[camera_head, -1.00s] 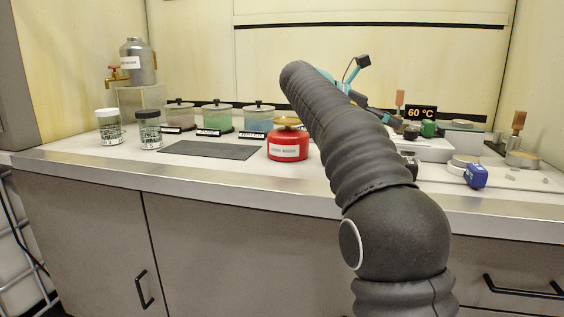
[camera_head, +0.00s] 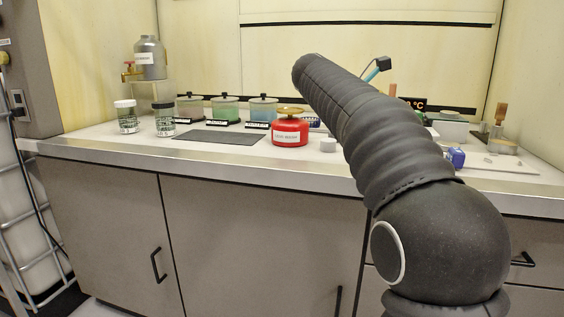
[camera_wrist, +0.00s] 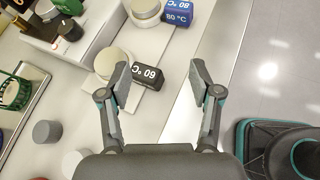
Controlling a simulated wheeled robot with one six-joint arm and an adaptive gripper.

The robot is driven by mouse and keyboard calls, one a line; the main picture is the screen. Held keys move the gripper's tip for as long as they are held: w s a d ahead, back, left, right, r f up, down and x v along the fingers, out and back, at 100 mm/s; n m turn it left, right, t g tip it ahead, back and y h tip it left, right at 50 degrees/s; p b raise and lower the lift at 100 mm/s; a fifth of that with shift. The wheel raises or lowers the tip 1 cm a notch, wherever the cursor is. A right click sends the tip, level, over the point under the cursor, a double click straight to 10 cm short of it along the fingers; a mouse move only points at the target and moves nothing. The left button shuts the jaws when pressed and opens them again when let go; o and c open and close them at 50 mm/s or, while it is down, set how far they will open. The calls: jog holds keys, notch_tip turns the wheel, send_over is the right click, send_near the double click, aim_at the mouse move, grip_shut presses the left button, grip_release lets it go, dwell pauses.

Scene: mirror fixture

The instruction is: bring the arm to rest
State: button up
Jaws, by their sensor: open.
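My gripper (camera_wrist: 160,84) is open and empty in the wrist view. Its two fingers stand wide apart above the bench's front part. A black block marked 60 °C (camera_wrist: 148,72) lies below, between the fingers as seen from above. In the head view my dark, sleeved arm reaches up and away over the bench (camera_head: 110,150). Its far part hides the gripper's fingers there; only a teal piece shows past it.
A blue 80 °C block (camera_wrist: 178,12), pale round discs and a grey cylinder (camera_wrist: 47,132) lie near the gripper. A red can (camera_head: 290,132), dark mat (camera_head: 218,139), lidded jars and a metal canister (camera_head: 149,58) stand left of my arm. Floor shows beyond the bench edge.

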jog(key=s+a+f+m+y, duration=0.3)
jog(key=s+f+m, duration=0.3)
jog(key=s+f, duration=0.3)
jog(key=s+a+f+m+t+y, duration=0.1)
jog(key=s+a+f+m+y, duration=0.2)
jog(key=s+f, duration=0.7)
jog(key=s+a+f+m+t+y, duration=0.1)
jog(key=s+a+f+m+y, duration=0.1)
jog(key=s+f+m+y, duration=0.3)
jog(key=s+f+m, duration=0.4)
jog(key=s, duration=0.5)
jog(key=shift+a+f+m+y, duration=0.2)
jog(key=shift+a+m+y, duration=0.2)
